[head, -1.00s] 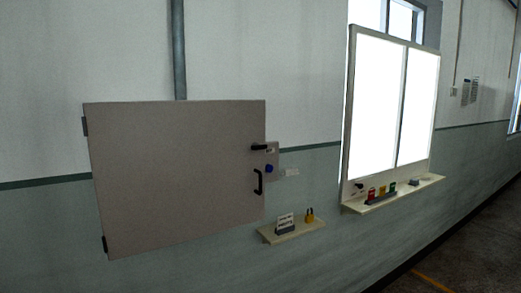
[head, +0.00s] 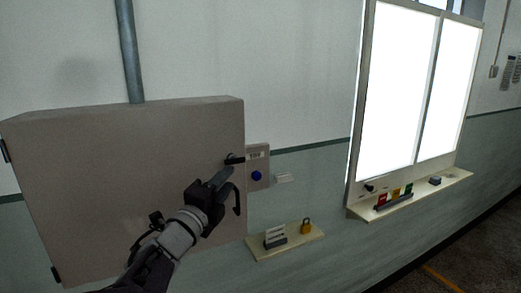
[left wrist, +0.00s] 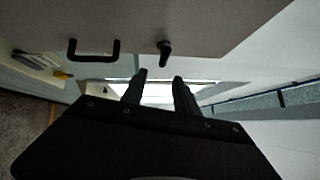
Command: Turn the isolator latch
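The isolator latch (head: 235,159) is a small black lever near the right edge of the grey cabinet door (head: 110,180). It lies roughly level. In the left wrist view the latch (left wrist: 165,48) shows just beyond my fingertips, apart from them. A black pull handle (head: 237,198) sits below it on the door; it also shows in the left wrist view (left wrist: 93,56). My left gripper (head: 224,174) is in front of the door, just below the latch in the head view, partly covering the handle. Its fingers (left wrist: 160,76) are apart with nothing between them. My right gripper is not in view.
A side plate (head: 257,167) with a blue knob is right of the door. A small shelf (head: 285,241) below holds a sign and a yellow padlock (head: 306,226). A longer shelf (head: 415,195) under bright panels holds small coloured items. The wall between is clear.

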